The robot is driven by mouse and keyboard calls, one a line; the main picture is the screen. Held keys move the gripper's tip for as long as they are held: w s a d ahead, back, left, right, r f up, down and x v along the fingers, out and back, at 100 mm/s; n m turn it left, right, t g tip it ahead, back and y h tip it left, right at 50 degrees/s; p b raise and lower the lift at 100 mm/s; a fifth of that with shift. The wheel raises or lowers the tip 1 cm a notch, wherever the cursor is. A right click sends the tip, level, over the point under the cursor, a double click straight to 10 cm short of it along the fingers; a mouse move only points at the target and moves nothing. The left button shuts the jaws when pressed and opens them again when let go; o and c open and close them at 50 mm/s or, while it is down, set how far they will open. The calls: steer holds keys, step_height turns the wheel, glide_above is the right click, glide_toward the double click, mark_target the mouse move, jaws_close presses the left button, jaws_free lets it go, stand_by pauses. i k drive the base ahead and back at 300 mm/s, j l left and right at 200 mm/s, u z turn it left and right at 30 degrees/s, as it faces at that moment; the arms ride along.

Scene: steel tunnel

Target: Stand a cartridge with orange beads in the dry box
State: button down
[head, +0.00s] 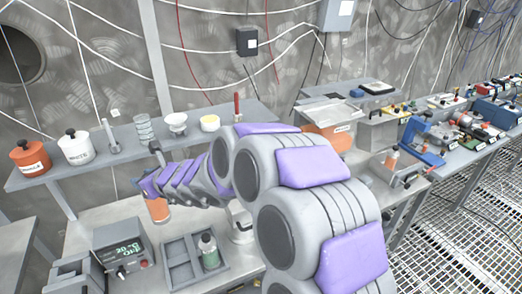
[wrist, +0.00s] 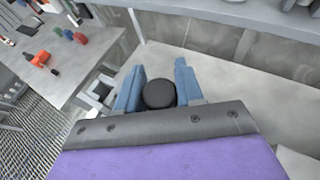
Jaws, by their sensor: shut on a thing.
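My gripper (wrist: 158,88) is shut on a cartridge by its round black cap (wrist: 158,94), with a blue finger on each side. In the head view the orange body of this cartridge (head: 158,210) hangs upright below my gripper, above the left bench. A grey open box with compartments (head: 170,252) stands on that bench, lower right of the cartridge; I cannot tell whether it is the dry box. A bottle with green contents (head: 209,252) stands in its right part. Another orange-filled cartridge (head: 392,158) stands on the right bench.
A device with a lit display (head: 124,248) stands left of the compartment box. The shelf behind holds an orange pot (head: 30,158), a white pot (head: 75,147) and smaller items. My arm hides the middle of the bench. A blue stand (head: 420,138) is on the right bench.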

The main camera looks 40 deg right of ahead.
mark_target(397, 167)
steer(key=z, duration=1.4)
steer(key=i+l+z, duration=0.15)
steer(key=z, duration=0.15)
steer(key=i+l+z, duration=0.15)
steer(key=z, duration=0.15)
steer(key=i+l, duration=1.15)
steer(key=i, duration=0.25)
steer(key=i+j, duration=0.1)
steer(key=j, duration=0.35)
steer(key=i, duration=0.05)
